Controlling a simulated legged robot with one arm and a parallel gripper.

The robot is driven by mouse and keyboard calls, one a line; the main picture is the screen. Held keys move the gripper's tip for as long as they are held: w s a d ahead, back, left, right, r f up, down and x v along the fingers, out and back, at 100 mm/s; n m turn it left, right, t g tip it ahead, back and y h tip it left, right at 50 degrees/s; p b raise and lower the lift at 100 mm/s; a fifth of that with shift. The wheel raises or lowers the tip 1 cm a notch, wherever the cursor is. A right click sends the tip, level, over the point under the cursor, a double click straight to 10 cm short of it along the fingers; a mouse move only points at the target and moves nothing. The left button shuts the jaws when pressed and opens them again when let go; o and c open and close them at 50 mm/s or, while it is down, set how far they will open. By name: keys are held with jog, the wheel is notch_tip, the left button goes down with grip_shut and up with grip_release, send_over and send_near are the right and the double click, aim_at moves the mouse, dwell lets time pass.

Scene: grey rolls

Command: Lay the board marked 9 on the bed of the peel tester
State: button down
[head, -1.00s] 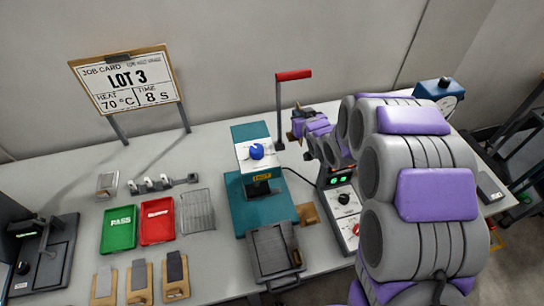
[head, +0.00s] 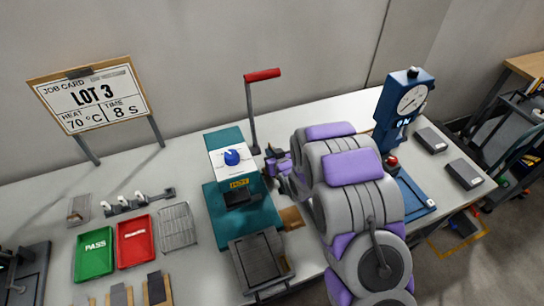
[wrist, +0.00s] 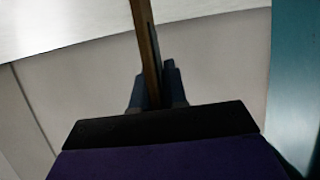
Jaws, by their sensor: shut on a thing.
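In the wrist view my gripper (wrist: 158,88) is shut on a thin brown board (wrist: 146,45), seen edge-on and sticking up between the dark fingers. Its faces and any number are turned out of sight. In the head view my gripper (head: 273,162) is small and partly hidden behind my arm, beside the teal press; the board cannot be made out there. The peel tester (head: 402,110) is a blue upright with a round dial at the right. Its low blue bed (head: 419,202) is partly hidden by my arm. My gripper is well left of it.
The teal press (head: 238,210) with its red-handled lever (head: 262,75) stands left of my arm. Green and red trays (head: 95,252) and a wire rack (head: 178,228) lie farther left. Dark grey blocks (head: 464,174) lie right of the tester. The bench's back strip is clear.

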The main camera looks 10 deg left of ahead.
jog(key=shift+f, duration=0.65)
jog(key=shift+a+r, duration=0.1)
jog(key=shift+a, duration=0.1)
jog(key=c, duration=1.5)
grip_release()
jog(key=shift+o, duration=1.7)
jog(key=shift+d, duration=0.1)
jog(key=shift+r, duration=0.1)
